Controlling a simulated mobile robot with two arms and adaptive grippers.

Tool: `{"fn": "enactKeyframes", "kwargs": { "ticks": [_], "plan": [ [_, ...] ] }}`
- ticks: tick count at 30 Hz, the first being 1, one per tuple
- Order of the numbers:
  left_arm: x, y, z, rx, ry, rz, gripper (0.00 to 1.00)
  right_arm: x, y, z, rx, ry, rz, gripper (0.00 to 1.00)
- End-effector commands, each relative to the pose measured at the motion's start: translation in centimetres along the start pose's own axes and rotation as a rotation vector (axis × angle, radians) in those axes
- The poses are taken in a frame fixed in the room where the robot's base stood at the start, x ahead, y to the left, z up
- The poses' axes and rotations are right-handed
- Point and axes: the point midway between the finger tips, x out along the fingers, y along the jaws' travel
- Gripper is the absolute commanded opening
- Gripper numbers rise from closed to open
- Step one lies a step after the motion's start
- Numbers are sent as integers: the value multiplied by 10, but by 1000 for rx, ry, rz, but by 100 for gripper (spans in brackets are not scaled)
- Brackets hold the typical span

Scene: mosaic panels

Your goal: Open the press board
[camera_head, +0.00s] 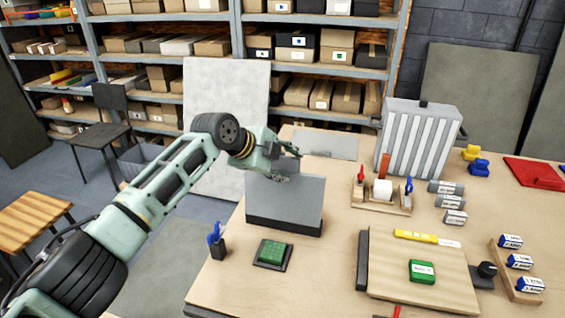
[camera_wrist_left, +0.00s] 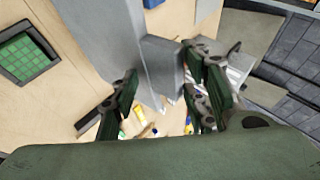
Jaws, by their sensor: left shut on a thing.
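The press board is a grey slab (camera_head: 284,196) with a dark lower edge, at the table's left edge in the head view. Its face appears tilted up towards me. My left gripper (camera_head: 280,165) is at its top edge, with the arm reaching in from the left. In the left wrist view, the fingers of my left gripper (camera_wrist_left: 165,88) are on either side of a grey block (camera_wrist_left: 163,65) that projects from the press board (camera_wrist_left: 108,35). The gripper is shut on this block. In the head view the gripper hides the contact. My right gripper does not show.
A green mosaic tile in a dark frame (camera_head: 272,254) and a blue-handled tool in a holder (camera_head: 216,240) are in front. A tool stand (camera_head: 381,205), a ribbed grey case (camera_head: 418,140) and a wooden work board (camera_head: 420,268) are to the right. A chair (camera_head: 101,135) stands left.

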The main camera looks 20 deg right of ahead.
Motion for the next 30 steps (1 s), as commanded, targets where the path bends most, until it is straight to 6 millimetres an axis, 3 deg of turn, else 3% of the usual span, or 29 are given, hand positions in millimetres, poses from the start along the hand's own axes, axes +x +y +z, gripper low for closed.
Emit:
{"fn": "enactKeyframes", "kwargs": {
  "ticks": [1,14,19,30],
  "plan": [
    [5,10,2,-1,-3,22,31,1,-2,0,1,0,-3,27],
    [-2,9,3,-3,-2,20,31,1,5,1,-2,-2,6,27],
    [-24,7,3,-2,-3,14,31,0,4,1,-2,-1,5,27],
    [-97,2,1,-1,-2,4,31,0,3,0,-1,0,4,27]
  ]
}}
